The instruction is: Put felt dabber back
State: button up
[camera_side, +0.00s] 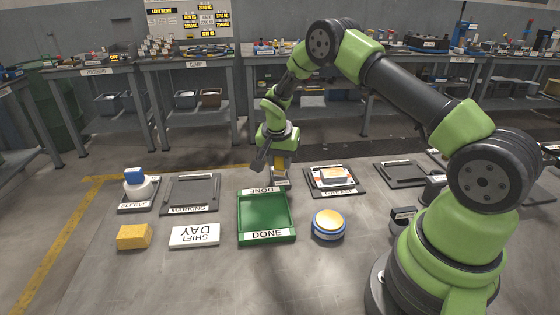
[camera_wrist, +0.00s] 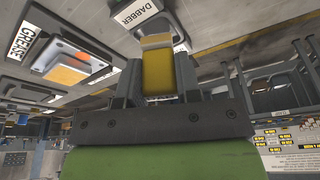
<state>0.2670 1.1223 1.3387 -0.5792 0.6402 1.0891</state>
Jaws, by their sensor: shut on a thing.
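My gripper (camera_wrist: 158,78) is shut on the felt dabber, whose yellow body (camera_wrist: 158,73) stands between the two fingers in the wrist view. In the side view the yellow dabber (camera_side: 279,160) hangs below the wrist, behind the green DONE tray, and my gripper (camera_side: 278,168) partly hides it. A DABBER label (camera_wrist: 135,12) shows at the top of the wrist view, just beyond the held dabber.
The green DONE tray (camera_side: 266,236) is empty in front. The GREASE tray (camera_side: 345,190) with a block stands to the right, and an empty dark tray (camera_side: 400,174) beyond it.

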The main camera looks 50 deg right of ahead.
jog(key=shift+f, duration=0.25)
jog(key=shift+f, duration=0.15)
jog(key=o, duration=1)
jog(key=shift+f, duration=0.1)
